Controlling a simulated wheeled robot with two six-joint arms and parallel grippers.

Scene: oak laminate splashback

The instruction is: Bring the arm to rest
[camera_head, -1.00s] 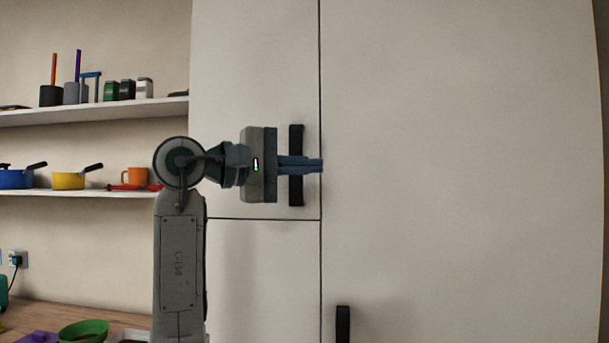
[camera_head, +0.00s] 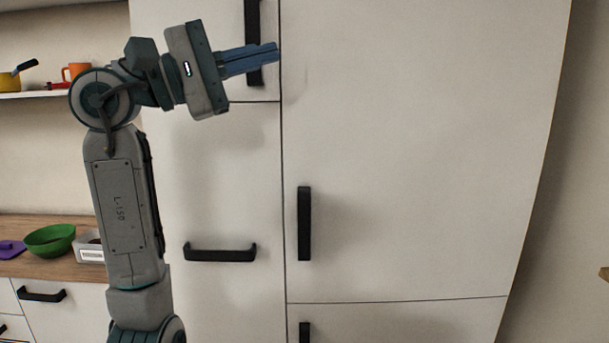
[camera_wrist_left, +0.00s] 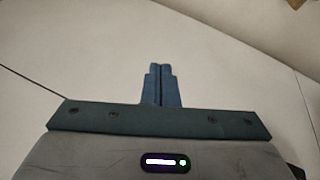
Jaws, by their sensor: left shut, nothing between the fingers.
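My left arm comes up from the bottom left in the head view, with its upper part bent to the right. My left gripper (camera_head: 276,50) is shut and empty, in front of the tall white cabinet. Its blue fingers overlap the upper black handle (camera_head: 254,70) in the picture; I cannot tell whether they touch it. In the left wrist view the two fingers (camera_wrist_left: 160,68) lie together with nothing between them, against a plain pale surface. My right gripper is not in view.
The tall white cabinet (camera_head: 400,130) has further black handles: an upright one (camera_head: 304,224) and a level one (camera_head: 220,252). At the left are a wooden counter (camera_head: 50,268) with a green bowl (camera_head: 50,240), and a shelf (camera_head: 40,96) with an orange mug (camera_head: 76,72).

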